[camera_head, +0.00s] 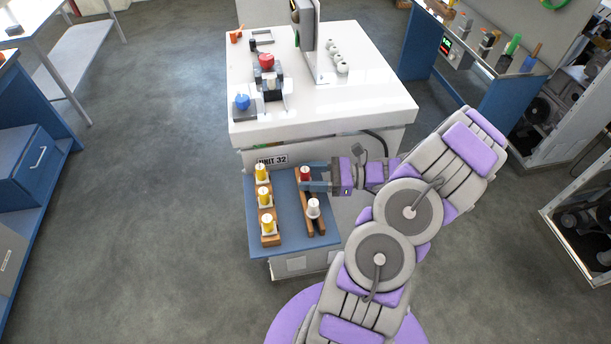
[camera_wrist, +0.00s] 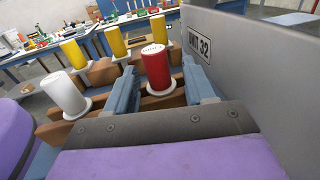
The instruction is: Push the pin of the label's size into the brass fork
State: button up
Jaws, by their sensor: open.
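A red pin (camera_head: 306,172) with a pale base flange stands in the right wooden rack (camera_head: 310,225). A white pin (camera_head: 313,207) stands nearer in that rack. Three yellow pins (camera_head: 264,195) stand in the left wooden rack (camera_head: 271,240). My gripper (camera_head: 312,184) is open at the red pin. In the wrist view its fingers (camera_wrist: 160,88) stand either side of the red pin (camera_wrist: 156,66), with gaps beside it. The white pin (camera_wrist: 64,94) is left of the fingers there. I cannot make out the brass fork or a size label.
The racks sit on a blue shelf (camera_head: 288,225) below a white bench (camera_head: 330,105) with a "UNIT 32" plate (camera_head: 272,160). On the bench are a fixture with a red knob (camera_head: 266,61), a blue knob (camera_head: 242,101), an upright panel (camera_head: 312,40) and several white cylinders (camera_head: 340,66).

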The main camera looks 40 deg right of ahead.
jog(key=shift+x, duration=0.8)
jog(key=shift+s+d, duration=0.1)
jog(key=c, duration=0.9)
jog(key=shift+o, duration=0.2)
